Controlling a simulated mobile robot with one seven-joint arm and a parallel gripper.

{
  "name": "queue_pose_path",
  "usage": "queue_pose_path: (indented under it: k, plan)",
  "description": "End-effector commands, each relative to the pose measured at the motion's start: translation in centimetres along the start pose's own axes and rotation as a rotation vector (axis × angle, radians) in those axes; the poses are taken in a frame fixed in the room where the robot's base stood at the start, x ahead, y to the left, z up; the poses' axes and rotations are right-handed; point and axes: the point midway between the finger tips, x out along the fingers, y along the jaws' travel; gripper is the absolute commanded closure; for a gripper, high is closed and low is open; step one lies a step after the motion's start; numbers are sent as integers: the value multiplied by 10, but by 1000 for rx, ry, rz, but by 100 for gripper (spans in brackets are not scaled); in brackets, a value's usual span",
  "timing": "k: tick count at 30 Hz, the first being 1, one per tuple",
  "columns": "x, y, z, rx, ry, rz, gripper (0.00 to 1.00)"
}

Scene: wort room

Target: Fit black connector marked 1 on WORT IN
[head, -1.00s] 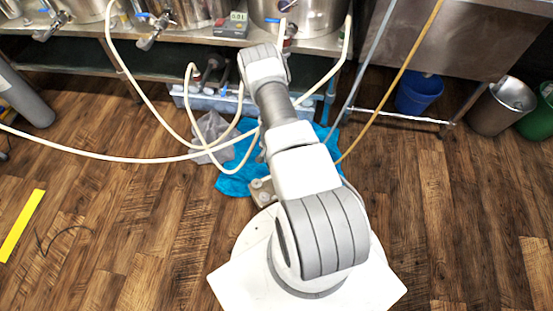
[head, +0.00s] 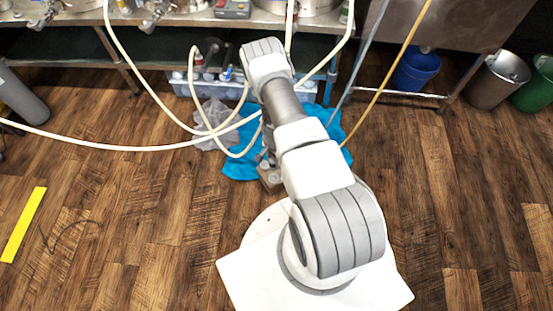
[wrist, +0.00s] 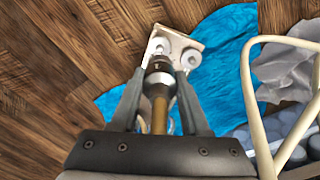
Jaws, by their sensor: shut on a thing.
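My gripper (wrist: 158,88) is shut on a black connector (wrist: 157,80) with a tan hose (wrist: 159,115) running back from it between the fingers. The connector points at a pale metal block (wrist: 187,40) with several round ports, lying by a blue cloth. The connector's front end overlaps the block in the wrist view; I cannot tell whether it touches a port. No mark 1 or WORT IN label is readable. In the head view the block (head: 270,178) shows partly beside my arm, and my gripper is hidden behind the arm.
The blue cloth (head: 240,166) and a grey rag (head: 215,115) lie on the wooden floor. Cream hoses (head: 150,148) loop left of my arm. A low bin (head: 183,88) stands under the bench. Blue (head: 416,70) and green (head: 540,85) buckets stand at right.

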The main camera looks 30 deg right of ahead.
Motion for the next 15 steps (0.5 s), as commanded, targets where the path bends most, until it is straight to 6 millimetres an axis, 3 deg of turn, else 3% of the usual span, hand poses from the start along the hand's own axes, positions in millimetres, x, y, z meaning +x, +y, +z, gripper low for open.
queue_pose_path:
  k: [5,15]
  plan:
    - [7,0,1,1,1,0,100]
    - [46,0,1,1,0,0,100]
